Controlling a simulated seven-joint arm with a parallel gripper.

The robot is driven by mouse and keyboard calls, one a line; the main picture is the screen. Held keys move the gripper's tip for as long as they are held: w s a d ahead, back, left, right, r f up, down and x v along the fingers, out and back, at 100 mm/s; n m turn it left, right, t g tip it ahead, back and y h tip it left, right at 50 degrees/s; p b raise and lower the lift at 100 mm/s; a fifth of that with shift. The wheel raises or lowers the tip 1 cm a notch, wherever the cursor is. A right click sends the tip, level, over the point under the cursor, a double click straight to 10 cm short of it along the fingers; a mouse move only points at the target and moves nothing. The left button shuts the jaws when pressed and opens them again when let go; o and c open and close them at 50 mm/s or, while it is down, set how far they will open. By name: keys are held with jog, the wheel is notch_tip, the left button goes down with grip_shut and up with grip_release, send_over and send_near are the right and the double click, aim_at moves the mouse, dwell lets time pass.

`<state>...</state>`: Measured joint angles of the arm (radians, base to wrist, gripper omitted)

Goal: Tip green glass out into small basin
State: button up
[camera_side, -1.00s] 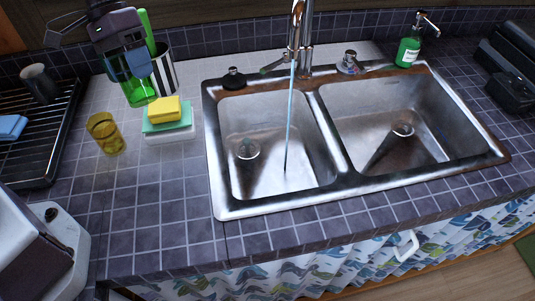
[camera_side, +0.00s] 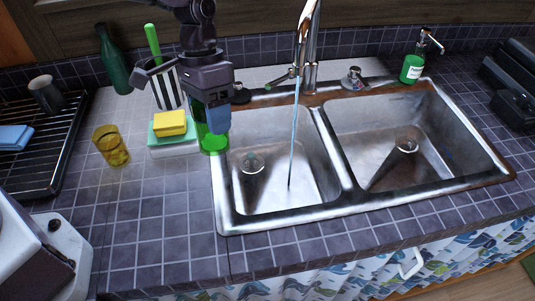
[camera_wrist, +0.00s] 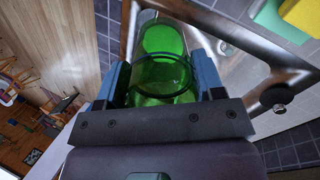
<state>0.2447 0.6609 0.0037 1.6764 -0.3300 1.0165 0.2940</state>
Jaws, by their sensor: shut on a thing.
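The green glass (camera_side: 211,138) is a clear green tumbler, held about upright at the left rim of the small basin. My gripper (camera_side: 214,116) is shut on it, with its blue-grey fingers on either side. In the wrist view, the green glass (camera_wrist: 160,75) sits between the two fingers of my gripper (camera_wrist: 162,82); whether it holds anything cannot be told. The small basin (camera_side: 265,195) is the left, narrower bowl of the steel sink, with a round drain. A thin stream of water runs from the tap (camera_side: 309,30) into it.
A yellow glass (camera_side: 111,146) stands on the counter at left. The yellow sponge (camera_side: 170,123) on a green one, a striped holder (camera_side: 167,88) and a dark green bottle (camera_side: 112,62) are close by. The larger basin (camera_side: 400,130) is at right, a soap bottle (camera_side: 412,67) behind it.

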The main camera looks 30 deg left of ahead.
jog(key=s+d+f+m+y, duration=0.1)
jog(key=s+d+f+m, duration=0.15)
jog(key=d, duration=0.65)
jog(key=w+f+n+t, duration=0.3)
jog(key=w+f+n, duration=0.8)
jog(key=w+f, duration=0.2)
jog(key=d+r+n+y, duration=0.1)
jog(key=d+n, duration=0.4)
jog(key=d, duration=0.2)
jog(key=shift+w+d+y, duration=0.3)
jog(key=shift+w+d, duration=0.05)
jog(key=shift+d, duration=0.05)
jog(key=shift+a+f, duration=0.1)
